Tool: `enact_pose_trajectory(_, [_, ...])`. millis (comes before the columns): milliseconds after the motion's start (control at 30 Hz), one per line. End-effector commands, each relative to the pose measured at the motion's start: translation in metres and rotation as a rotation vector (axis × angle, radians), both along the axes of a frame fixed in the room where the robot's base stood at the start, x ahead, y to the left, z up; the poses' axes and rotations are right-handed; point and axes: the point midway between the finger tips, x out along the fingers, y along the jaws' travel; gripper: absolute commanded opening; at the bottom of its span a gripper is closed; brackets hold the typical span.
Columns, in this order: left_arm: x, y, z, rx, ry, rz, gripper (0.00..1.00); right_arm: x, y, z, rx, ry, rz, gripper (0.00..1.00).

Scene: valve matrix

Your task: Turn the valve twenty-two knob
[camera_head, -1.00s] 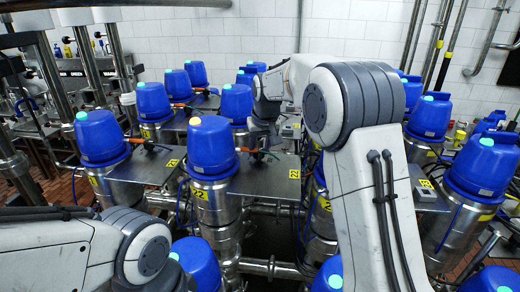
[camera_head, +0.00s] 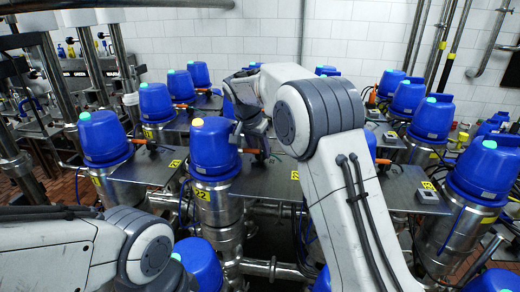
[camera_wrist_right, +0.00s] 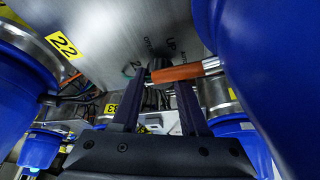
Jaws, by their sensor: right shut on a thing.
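The valve marked 22 has a blue cap with a yellow top (camera_head: 211,147) on a steel cylinder, with its yellow 22 label (camera_head: 202,194) on the front. Its knob, an orange handle (camera_head: 248,151), sticks out to the right of the cap over a steel plate. In the right wrist view the orange knob (camera_wrist_right: 176,73) lies across the tips of my right gripper (camera_wrist_right: 158,88), and a 22 label shows at left. My right gripper (camera_head: 258,143) is shut on the knob; the exact contact is partly hidden. My left gripper is out of view; only its arm shows.
Several other blue-capped valves (camera_head: 103,138) stand close on the left, at the back and on the right (camera_head: 487,168). Steel plates (camera_head: 270,182) lie between them. Another orange handle (camera_head: 139,141) sits at left. Pipes run below. Little free room shows around the valve.

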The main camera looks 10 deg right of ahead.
Motion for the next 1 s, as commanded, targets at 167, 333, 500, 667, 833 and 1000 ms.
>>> enact_pose_trajectory(167, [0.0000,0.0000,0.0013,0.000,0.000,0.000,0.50,0.0008,0.0009,0.0019,0.001,-0.004,-0.046,0.00])
enact_pose_trajectory(333, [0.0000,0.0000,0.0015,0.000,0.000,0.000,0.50,0.0009,0.0009,0.0018,0.001,-0.004,-0.064,0.00])
enact_pose_trajectory(500, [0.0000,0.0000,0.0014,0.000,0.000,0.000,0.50,0.0009,0.0010,0.0017,0.002,-0.003,-0.066,0.00])
enact_pose_trajectory(667, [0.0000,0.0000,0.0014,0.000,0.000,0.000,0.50,0.0009,0.0010,0.0017,0.002,-0.004,-0.065,0.00])
enact_pose_trajectory(833, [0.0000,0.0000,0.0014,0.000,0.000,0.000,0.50,0.0008,0.0009,0.0013,0.001,-0.003,-0.065,0.74])
enact_pose_trajectory(1000, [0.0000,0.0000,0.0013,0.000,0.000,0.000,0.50,0.0005,0.0007,0.0006,0.001,-0.002,-0.065,0.74])
